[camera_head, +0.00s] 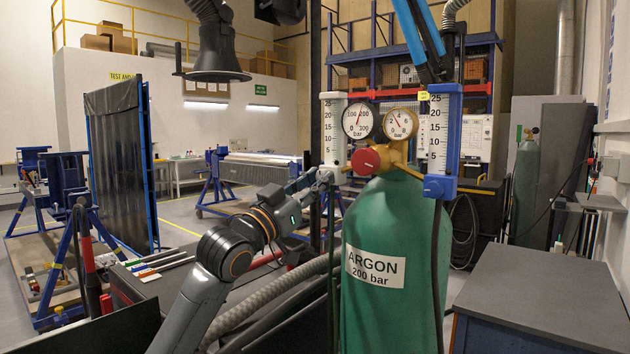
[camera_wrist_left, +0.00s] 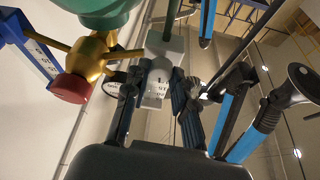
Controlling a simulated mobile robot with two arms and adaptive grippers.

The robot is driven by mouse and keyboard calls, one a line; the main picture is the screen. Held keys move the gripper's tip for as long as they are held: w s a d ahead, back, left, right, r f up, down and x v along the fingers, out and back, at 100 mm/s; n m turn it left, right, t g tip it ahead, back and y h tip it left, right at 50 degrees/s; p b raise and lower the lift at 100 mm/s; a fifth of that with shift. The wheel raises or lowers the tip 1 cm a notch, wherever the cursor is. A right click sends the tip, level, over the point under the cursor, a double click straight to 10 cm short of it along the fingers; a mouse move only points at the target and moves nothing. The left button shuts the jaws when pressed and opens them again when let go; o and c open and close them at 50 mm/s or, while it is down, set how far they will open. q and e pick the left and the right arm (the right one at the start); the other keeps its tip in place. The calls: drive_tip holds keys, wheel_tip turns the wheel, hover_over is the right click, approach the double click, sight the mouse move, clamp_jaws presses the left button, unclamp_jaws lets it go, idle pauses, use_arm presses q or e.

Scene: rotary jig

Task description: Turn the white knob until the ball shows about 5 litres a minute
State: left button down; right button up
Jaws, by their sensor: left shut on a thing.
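The white flowmeter (camera_head: 333,130) stands upright left of the two gauges, with a scale marked up to 25. Its ball is too small to make out. The white knob (camera_wrist_left: 157,80) is at its lower end, between the fingers of my left gripper (camera_wrist_left: 156,92) in the left wrist view. In the head view my left gripper (camera_head: 322,178) reaches in from the left at the foot of this flowmeter and is shut on the knob. The fingers and wrist hide most of the knob there. My right gripper is not in view.
A blue flowmeter (camera_head: 441,140) stands right of the gauges (camera_head: 380,122). A red knob (camera_head: 366,161) on the brass regulator is close to the gripper's right. The green argon cylinder (camera_head: 388,250) is below. A black extraction hood (camera_head: 213,55) hangs at upper left.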

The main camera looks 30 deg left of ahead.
use_arm(q)
drive_tip(key=n+y, duration=0.1)
drive_tip(key=n, duration=0.1)
drive_tip(key=n+y+p, duration=0.1)
drive_tip(key=shift+d+r+n, duration=0.15)
drive_tip(key=shift+n, duration=0.25)
drive_tip(key=n+y+p, duration=0.2)
drive_tip(key=n, duration=0.2)
drive_tip(key=shift+r, duration=0.1)
drive_tip(key=n+y+p, duration=0.2)
drive_tip(key=n+p, duration=0.1)
drive_tip(key=n, duration=0.1)
drive_tip(key=shift+d+g, duration=0.1)
drive_tip(key=shift+g, duration=0.3)
drive_tip(key=shift+n+g+y+p, duration=0.4)
drive_tip(key=shift+n+y+p, duration=0.2)
drive_tip(key=shift+n+p, duration=0.95)
drive_tip(key=shift+n, duration=0.25)
drive_tip(key=c, duration=1.1)
unclamp_jaws()
